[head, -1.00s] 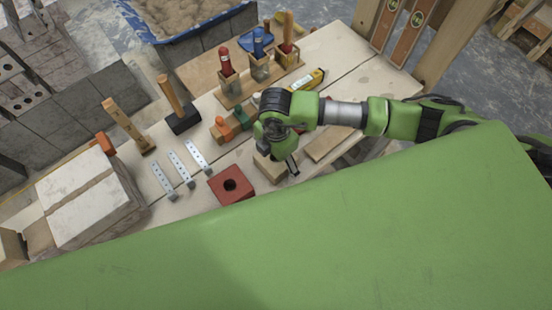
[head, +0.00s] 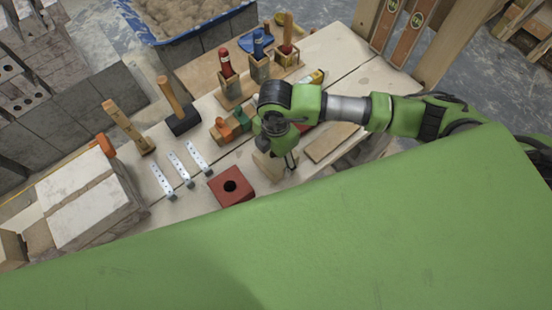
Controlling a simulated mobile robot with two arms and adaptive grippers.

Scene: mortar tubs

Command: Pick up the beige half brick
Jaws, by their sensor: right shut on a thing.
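The beige half brick (head: 268,166) is a small light block near the front edge of the wooden workbench, just right of a red block with a round hole. My right gripper (head: 277,160) reaches down over it from the right and is shut on it. The wrist and fingers hide part of the brick, and I cannot tell whether it is clear of the bench top. My left gripper does not show.
The red holed block (head: 231,186) sits close on the left. Metal straps (head: 181,168), a mallet (head: 183,120) and a wooden block with orange and green parts (head: 231,125) lie beyond. A flat wooden board (head: 332,143) lies to the right. My green body fills the foreground.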

